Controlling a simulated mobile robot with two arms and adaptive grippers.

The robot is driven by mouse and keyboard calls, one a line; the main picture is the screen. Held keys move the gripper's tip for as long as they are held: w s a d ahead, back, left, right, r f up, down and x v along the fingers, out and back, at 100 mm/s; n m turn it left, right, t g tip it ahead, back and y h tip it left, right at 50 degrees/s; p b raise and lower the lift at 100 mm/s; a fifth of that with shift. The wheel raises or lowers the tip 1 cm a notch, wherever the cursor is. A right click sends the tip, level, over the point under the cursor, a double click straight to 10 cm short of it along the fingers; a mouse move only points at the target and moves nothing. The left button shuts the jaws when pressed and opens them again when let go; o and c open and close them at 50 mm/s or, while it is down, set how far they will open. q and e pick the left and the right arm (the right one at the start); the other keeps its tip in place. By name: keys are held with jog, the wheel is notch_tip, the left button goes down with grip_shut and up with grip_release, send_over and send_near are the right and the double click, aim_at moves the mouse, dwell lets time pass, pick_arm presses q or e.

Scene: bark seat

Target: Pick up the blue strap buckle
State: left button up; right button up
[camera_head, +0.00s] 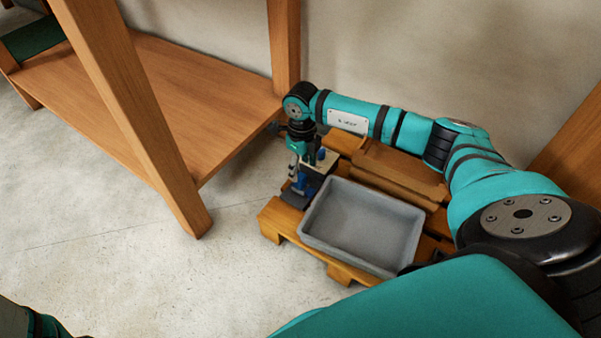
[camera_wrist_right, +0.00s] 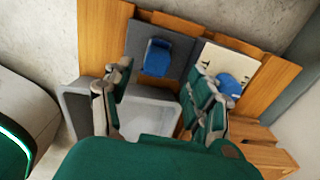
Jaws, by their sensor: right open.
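A blue blocky piece (camera_wrist_right: 157,57), which looks like the strap buckle, lies on a dark grey pad (camera_wrist_right: 180,62) in the right wrist view. In the head view it shows only as a small patch of blue (camera_head: 299,185), partly covered by my gripper. My right gripper (camera_wrist_right: 160,74) is open and empty, its two fingers to either side of the blue piece in the picture. In the head view, the right gripper (camera_head: 302,166) points down above the pad. I cannot tell the exact height gap. My left gripper is not in view.
A second, rounded blue thing (camera_wrist_right: 230,85) sits on a cream board (camera_wrist_right: 213,58) beside the pad. An empty grey tray (camera_head: 318,249) stands close by on a wooden pallet (camera_head: 272,219). A wooden table leg (camera_head: 180,198) and low shelf (camera_head: 190,95) stand left.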

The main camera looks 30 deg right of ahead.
aim_at(301, 176)
jog(key=f+b, duration=0.1)
jog(key=f, duration=0.1)
jog(key=f+b, duration=0.2)
jog(key=shift+a+f, duration=0.2)
jog(key=shift+f, duration=0.1)
jog(key=shift+r, duration=0.1)
grip_shut()
